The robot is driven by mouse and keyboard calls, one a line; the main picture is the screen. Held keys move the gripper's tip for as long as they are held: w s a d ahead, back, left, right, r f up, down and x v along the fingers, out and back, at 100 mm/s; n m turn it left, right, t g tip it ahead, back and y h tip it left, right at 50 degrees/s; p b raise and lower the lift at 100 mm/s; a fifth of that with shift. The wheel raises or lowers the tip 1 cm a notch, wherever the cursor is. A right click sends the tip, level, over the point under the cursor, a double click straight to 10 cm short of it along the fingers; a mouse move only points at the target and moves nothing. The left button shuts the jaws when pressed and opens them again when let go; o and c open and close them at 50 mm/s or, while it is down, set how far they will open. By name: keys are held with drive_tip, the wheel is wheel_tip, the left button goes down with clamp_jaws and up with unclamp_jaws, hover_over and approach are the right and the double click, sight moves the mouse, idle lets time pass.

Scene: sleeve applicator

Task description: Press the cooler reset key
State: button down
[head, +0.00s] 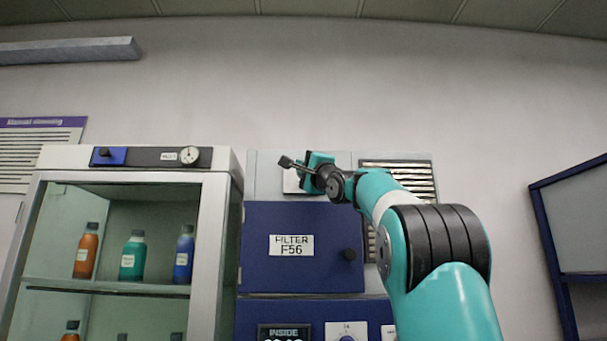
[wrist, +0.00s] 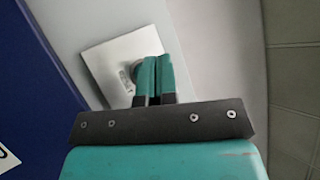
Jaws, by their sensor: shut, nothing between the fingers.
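In the wrist view, a pale square plate (wrist: 112,62) carries a dark round key (wrist: 134,70) and a small label too blurred to read. I cannot tell from the label that this is the cooler reset key. My gripper (wrist: 155,60) is shut and empty. Its fingertips are over the plate, just beside the round key and partly covering it; contact cannot be made out. In the head view, my gripper (head: 318,162) is in front of the plate (head: 292,184) above the blue filter door (head: 265,265). The key is hidden there behind my gripper.
A glass-fronted cabinet (head: 231,190) with several bottles stands left, with a gauge (head: 190,155) on top. The filter door has a dark knob (head: 349,254). A slatted vent (head: 412,178) is behind my arm. A blue-framed board (head: 551,240) stands right.

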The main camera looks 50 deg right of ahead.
drive_tip(key=shift+s+a+b, duration=0.8)
drive_tip(key=shift+s+a, duration=0.45)
drive_tip(key=shift+a, duration=0.25)
